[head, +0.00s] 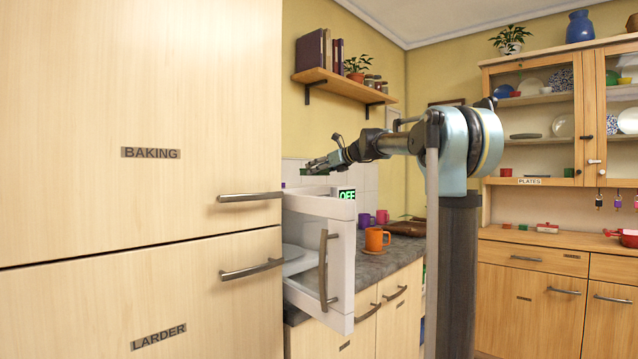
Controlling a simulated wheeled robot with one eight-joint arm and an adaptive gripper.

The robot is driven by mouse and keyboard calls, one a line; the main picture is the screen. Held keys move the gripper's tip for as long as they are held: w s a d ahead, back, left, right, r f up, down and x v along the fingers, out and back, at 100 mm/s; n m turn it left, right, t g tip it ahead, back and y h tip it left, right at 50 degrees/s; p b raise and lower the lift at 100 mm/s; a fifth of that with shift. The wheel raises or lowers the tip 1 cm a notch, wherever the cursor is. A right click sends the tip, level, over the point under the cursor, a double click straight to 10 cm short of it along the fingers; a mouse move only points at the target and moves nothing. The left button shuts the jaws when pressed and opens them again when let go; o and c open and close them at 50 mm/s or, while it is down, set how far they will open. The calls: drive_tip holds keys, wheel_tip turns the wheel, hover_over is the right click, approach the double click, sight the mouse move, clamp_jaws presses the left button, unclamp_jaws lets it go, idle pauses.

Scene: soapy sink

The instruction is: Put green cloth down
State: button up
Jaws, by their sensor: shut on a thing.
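The cloth is held in the air, apart from the surfaces below as far as I can see. Its full shape is too small to make out.
A wall shelf (340,84) hangs above.

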drive_tip(key=shift+f, duration=1.9)
drive_tip(key=shift+s+f, duration=0.1)
drive_tip(key=shift+f, duration=0.2)
drive_tip(key=o, duration=1.3)
drive_tip(key=shift+o, duration=0.5)
drive_tip(key=shift+d+r, duration=0.1)
drive_tip(key=shift+r, duration=0.05)
drive_tip(key=v, duration=1.1)
drive_tip(key=shift+s+d+r, duration=0.2)
drive_tip(key=shift+d+r, duration=0.05)
drive_tip(key=shift+r, duration=0.1)
